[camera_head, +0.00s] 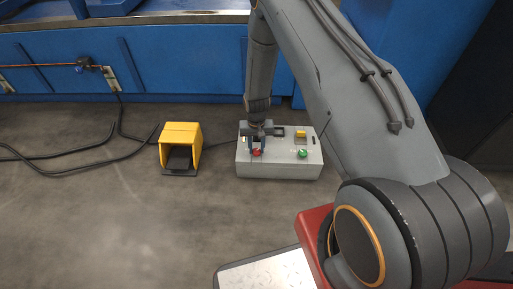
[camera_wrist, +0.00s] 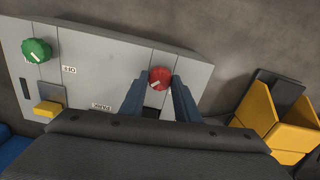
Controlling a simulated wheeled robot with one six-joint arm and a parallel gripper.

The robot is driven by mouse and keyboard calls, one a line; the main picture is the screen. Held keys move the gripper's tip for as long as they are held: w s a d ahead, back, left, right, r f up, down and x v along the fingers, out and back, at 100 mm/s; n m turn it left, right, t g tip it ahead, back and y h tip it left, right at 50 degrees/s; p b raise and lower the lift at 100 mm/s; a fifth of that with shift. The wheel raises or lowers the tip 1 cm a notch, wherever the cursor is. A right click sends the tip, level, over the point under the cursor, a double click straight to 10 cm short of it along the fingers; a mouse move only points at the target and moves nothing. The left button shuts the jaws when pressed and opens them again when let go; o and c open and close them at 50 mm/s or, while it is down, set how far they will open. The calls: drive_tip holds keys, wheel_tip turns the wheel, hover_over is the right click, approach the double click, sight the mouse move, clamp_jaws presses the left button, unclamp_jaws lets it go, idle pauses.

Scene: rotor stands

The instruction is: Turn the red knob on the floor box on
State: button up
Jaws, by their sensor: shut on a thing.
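The grey floor box (camera_head: 280,170) stands on the floor in the head view, with its top panel also in the wrist view (camera_wrist: 100,65). The red knob (camera_wrist: 159,77) is on the panel, and it shows at the box's left side in the head view (camera_head: 256,152). My gripper (camera_wrist: 160,88) points down over it, with a blue-grey finger on each side, shut on the red knob. A white mark shows on the knob's face. The green knob (camera_wrist: 37,50) sits apart on the same panel, also in the head view (camera_head: 303,153).
A yellow switch (camera_wrist: 47,109) is on the box near the green knob. A yellow foot pedal housing (camera_head: 181,146) stands left of the box. Black cables (camera_head: 75,155) lie on the floor farther left. A blue bench (camera_head: 170,62) runs behind. The front left floor is clear.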

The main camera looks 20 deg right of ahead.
sight(257, 150)
drive_tip(key=shift+w, duration=0.1)
drive_tip(key=o, duration=1)
drive_tip(key=shift+d, duration=0.1)
drive_tip(key=shift+o, duration=0.2)
drive_tip(key=shift+r+p, duration=1.25)
drive_tip(key=shift+r, duration=2.65)
